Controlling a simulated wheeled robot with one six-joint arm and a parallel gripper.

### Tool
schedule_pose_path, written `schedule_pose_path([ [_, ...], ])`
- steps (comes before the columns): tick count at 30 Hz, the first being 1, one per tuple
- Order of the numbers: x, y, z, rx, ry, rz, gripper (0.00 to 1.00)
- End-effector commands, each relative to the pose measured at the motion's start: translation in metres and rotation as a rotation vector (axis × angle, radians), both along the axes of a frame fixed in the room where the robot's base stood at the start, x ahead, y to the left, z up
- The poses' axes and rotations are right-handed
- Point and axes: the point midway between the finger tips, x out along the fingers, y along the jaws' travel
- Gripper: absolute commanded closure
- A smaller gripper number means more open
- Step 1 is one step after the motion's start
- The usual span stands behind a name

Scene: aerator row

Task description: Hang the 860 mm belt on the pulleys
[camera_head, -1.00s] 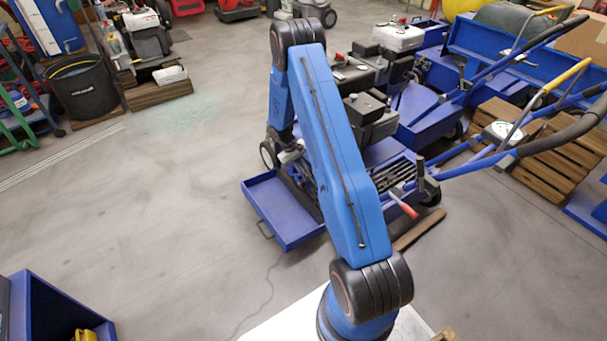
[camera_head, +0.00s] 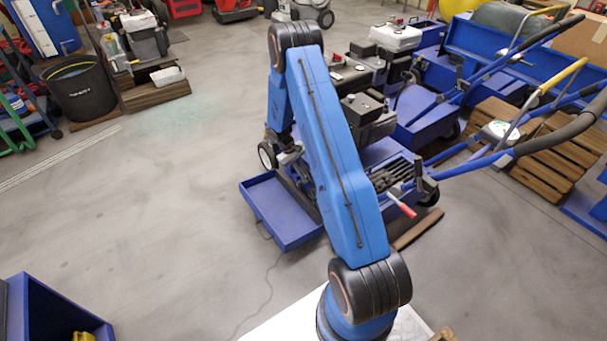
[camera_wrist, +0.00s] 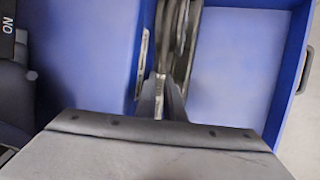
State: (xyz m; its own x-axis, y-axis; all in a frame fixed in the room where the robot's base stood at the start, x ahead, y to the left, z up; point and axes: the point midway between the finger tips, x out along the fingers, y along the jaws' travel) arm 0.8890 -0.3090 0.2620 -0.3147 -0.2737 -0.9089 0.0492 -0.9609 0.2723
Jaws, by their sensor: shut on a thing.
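In the wrist view, my gripper (camera_wrist: 160,105) is shut on a thin dark strip, which I take to be the belt (camera_wrist: 182,40); it runs upward in the middle of the picture, blurred. Its full loop does not show. The gripper is over the blue aerator, beside its open blue tray (camera_wrist: 240,70). In the head view, my arm hides the gripper, the belt and the pulleys. The aerator (camera_head: 375,150) stands behind my arm, with its tray (camera_head: 280,215) at the lower left. I cannot make out the pulleys clearly in either view.
A red-gripped lever (camera_head: 402,206) sticks out at the aerator's right, above a wooden board (camera_head: 418,230). Long handlebars (camera_head: 540,140) reach to the right over a pallet (camera_head: 560,160). A blue bin (camera_head: 60,310) stands at the lower left.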

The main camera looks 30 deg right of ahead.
Motion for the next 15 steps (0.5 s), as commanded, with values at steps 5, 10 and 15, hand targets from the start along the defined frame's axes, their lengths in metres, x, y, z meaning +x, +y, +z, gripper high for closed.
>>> schedule_pose_path([
  [5,0.0000,-0.0001,-0.0021,0.000,0.000,0.000,1.00],
  [10,0.0001,-0.0001,-0.0021,0.000,0.000,0.000,1.00],
  [15,0.0002,-0.0002,-0.0020,0.000,0.000,0.000,0.70],
])
